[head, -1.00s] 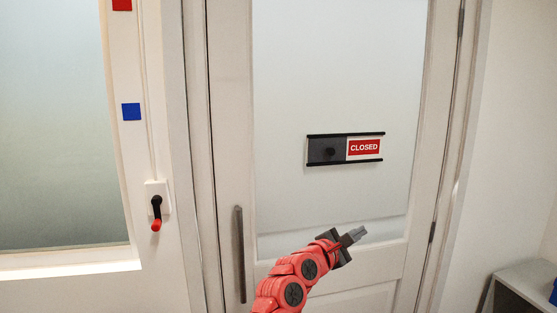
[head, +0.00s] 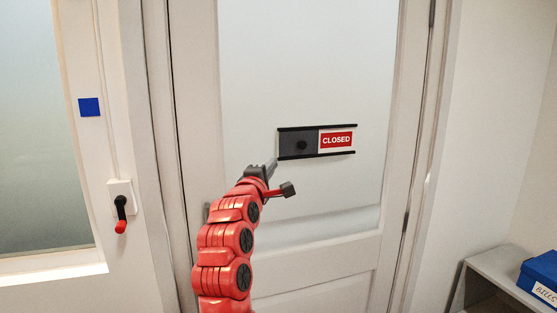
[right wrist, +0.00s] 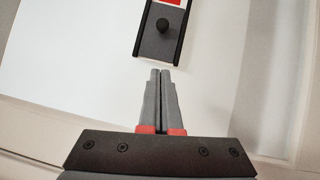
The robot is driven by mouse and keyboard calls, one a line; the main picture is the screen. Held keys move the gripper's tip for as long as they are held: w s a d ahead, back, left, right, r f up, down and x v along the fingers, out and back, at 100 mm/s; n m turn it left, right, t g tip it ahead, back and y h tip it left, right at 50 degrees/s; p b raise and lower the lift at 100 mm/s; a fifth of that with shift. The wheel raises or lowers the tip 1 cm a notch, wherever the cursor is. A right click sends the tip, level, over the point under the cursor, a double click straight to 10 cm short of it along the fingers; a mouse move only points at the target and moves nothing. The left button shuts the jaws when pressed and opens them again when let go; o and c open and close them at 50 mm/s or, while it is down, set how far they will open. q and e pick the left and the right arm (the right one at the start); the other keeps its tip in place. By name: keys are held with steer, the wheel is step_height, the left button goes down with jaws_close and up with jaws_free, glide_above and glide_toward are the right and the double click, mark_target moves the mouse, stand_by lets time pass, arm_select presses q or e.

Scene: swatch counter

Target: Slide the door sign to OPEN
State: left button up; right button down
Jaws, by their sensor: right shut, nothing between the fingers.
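The door sign (head: 317,155) is mounted on the pane of the door, with black rails along its top and bottom. A dark grey slider panel (head: 287,143) with a round black knob (head: 302,145) covers its left half. The right half shows a red CLOSED label (head: 336,140). My right gripper (head: 272,166) is shut and empty, just below and left of the sign's left end. In the right wrist view its shut fingertips (right wrist: 161,72) point at the slider's end, with the knob (right wrist: 163,25) beyond them; a gap shows between. My left gripper is not in view.
The door (head: 300,225) looks closed. A lever with a red end (head: 121,215) is on the wall at left, below a blue square (head: 89,107). A low shelf (head: 490,280) with a blue box (head: 541,275) stands at lower right. The pane around the sign is clear.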

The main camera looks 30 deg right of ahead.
steer(key=p, duration=0.4)
glide_toward(298, 144)
steer(key=w, duration=0.3)
steer(key=shift+w+r, duration=0.15)
steer(key=shift+r, duration=0.05)
steer(key=shift+d+r+p, duration=0.15)
steer(key=shift+d+p, duration=0.4)
steer(key=shift+d, duration=0.55)
steer(key=shift+s+d, duration=0.25)
steer(key=shift+d, duration=0.3)
steer(key=shift+w, duration=0.1)
steer(key=s+d+p, duration=0.1)
steer(key=d, duration=0.3)
steer(key=s+d+p, duration=0.1)
steer(key=d, duration=0.3)
steer(key=s+d+p, duration=0.1)
steer(key=d, duration=0.4)
steer(key=shift+s, duration=0.15)
